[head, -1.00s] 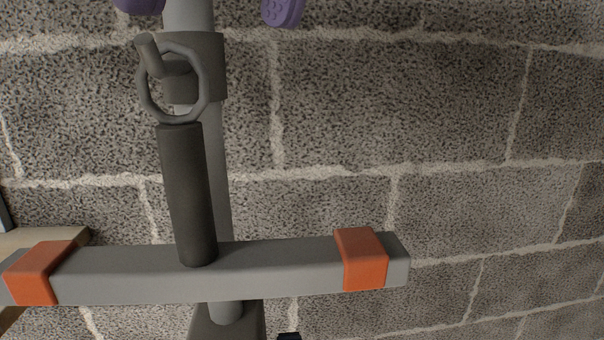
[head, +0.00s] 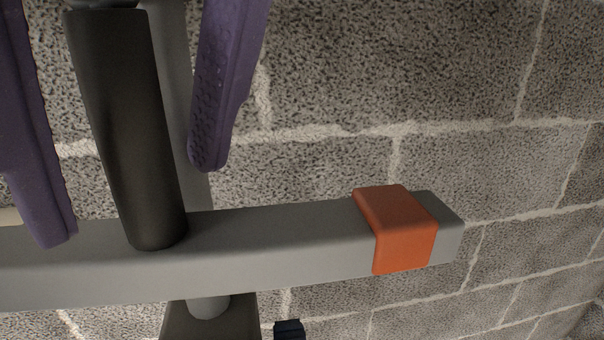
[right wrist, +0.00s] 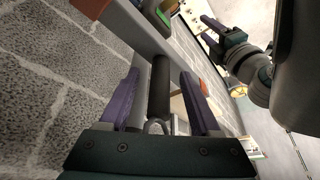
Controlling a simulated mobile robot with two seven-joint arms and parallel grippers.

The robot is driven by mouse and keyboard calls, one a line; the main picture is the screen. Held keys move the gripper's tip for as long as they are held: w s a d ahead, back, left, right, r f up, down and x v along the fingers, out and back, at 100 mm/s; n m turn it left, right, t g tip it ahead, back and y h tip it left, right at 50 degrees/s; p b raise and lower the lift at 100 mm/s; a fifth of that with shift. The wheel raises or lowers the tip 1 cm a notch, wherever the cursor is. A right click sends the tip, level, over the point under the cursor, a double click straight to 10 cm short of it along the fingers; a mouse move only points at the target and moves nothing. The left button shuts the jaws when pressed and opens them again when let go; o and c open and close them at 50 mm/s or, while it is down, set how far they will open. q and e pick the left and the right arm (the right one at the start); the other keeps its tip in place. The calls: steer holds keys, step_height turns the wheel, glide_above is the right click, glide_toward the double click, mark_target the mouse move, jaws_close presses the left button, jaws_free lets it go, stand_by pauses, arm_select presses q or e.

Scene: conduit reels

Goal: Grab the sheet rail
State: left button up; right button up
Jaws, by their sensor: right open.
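The sheet rail appears to be the grey bar (head: 290,245) with an orange band (head: 405,230) near its right end. A black upright grip (head: 125,130) rises from the bar. In the right wrist view the bar (right wrist: 138,30) lies beyond the grip (right wrist: 158,85), and a ring (right wrist: 157,127) is at the grip's near end. My right gripper (head: 131,203) is open, with one purple finger on each side of the grip, apparently apart from it. My left gripper (right wrist: 222,38) shows only in the right wrist view, away to the right; its opening is unclear.
A grey post (head: 196,200) stands behind the grip, and its foot (head: 215,325) shows below the bar. A block wall (head: 400,70) fills the background. A small dark object (head: 289,330) is at the bottom edge. The space right of the bar's end looks clear.

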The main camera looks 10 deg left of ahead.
steer(key=shift+r, duration=0.1)
jaws_close()
stand_by(0.3)
